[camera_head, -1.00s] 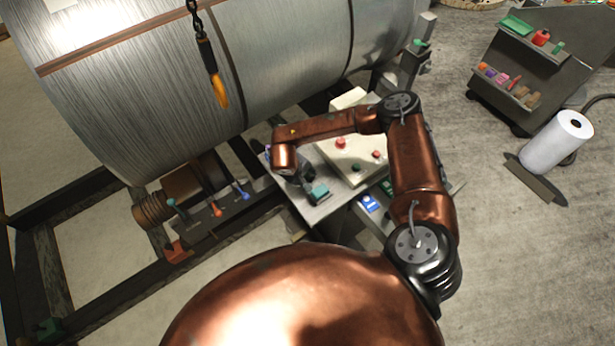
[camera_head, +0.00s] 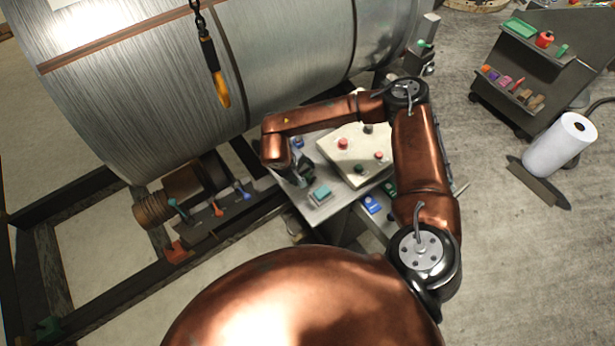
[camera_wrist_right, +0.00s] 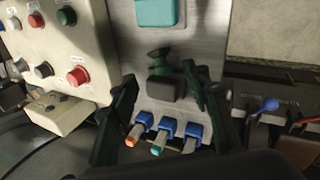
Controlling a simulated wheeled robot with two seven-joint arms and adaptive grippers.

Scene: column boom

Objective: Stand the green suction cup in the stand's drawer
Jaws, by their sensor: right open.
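The green suction cup (camera_wrist_right: 159,54) shows in the right wrist view, above a dark block (camera_wrist_right: 161,88) on the grey stand top (camera_wrist_right: 205,52). My right gripper (camera_wrist_right: 158,80) is open, with one finger on each side of the block in that view. I cannot tell whether either finger touches it. In the head view my right gripper (camera_head: 301,174) points down over the stand's left part, and I cannot make out the cup there. My left gripper is not in view.
A cream control box (camera_head: 350,160) with red and dark buttons is close beside the gripper. A teal-topped block (camera_head: 320,194) and several blue-bodied pieces (camera_wrist_right: 167,128) are near the fingers.

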